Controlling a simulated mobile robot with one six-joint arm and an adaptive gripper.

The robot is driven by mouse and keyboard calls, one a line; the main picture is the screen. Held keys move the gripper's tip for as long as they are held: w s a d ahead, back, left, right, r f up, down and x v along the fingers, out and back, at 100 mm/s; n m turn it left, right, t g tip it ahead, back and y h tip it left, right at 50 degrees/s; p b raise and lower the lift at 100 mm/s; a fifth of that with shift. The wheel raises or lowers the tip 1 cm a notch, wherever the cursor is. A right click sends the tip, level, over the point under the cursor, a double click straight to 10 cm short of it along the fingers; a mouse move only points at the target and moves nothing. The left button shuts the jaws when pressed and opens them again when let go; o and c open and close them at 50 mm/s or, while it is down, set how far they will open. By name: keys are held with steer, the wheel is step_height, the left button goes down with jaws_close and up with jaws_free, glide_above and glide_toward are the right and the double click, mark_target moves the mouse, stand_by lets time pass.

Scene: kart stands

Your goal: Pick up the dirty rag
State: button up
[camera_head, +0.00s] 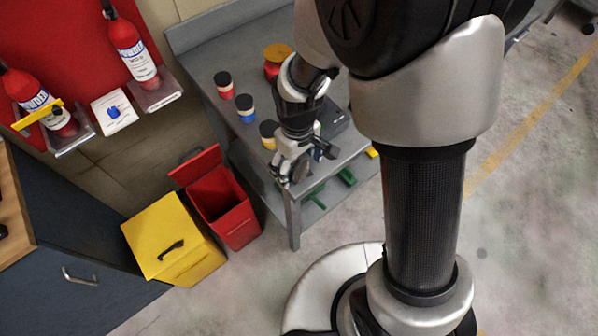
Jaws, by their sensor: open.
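I cannot make out a dirty rag in the head view. It may be hidden behind my arm or gripper. My gripper (286,178) is open and points down at the front corner of the grey metal table (196,57). Nothing shows clearly between its fingers. My wrist and arm cover part of the tabletop.
Small cans with red (224,92), blue (245,115) and yellow (267,141) bands stand left of my arm. An open red bin (228,212) and a closed yellow bin (178,243) stand beside the table. Fire extinguishers (134,55) hang at upper left. Right floor is mostly clear.

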steer(key=shift+f, duration=0.65)
steer(key=shift+c, duration=0.3)
steer(key=c, duration=1)
steer(key=shift+r, duration=0.2)
